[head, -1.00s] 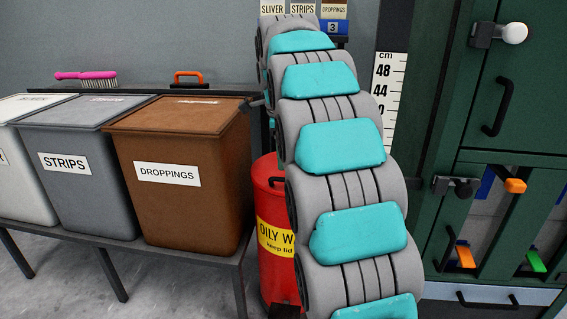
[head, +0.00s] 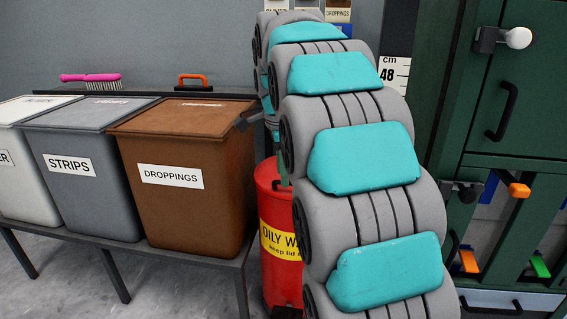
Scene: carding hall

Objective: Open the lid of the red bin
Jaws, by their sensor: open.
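The red bin (head: 277,232) stands on the floor between the bin bench and my arm. It has a yellow label reading "OILY W..." and "keep lid", cut off by my arm. Its top left edge shows, with a small dark handle. My arm hides most of the lid and the bin's right side, so I cannot tell the lid's state for sure. My gripper (head: 247,121) shows only as a dark grey tip left of my arm, above the red bin and beside the brown bin's upper right corner. It holds nothing that I can see.
A brown DROPPINGS bin (head: 188,215), a grey STRIPS bin (head: 82,198) and a white bin (head: 22,187) stand on a dark bench (head: 188,258). A green cabinet (head: 519,90) with handles is at right. A pink brush (head: 91,79) lies behind the bins.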

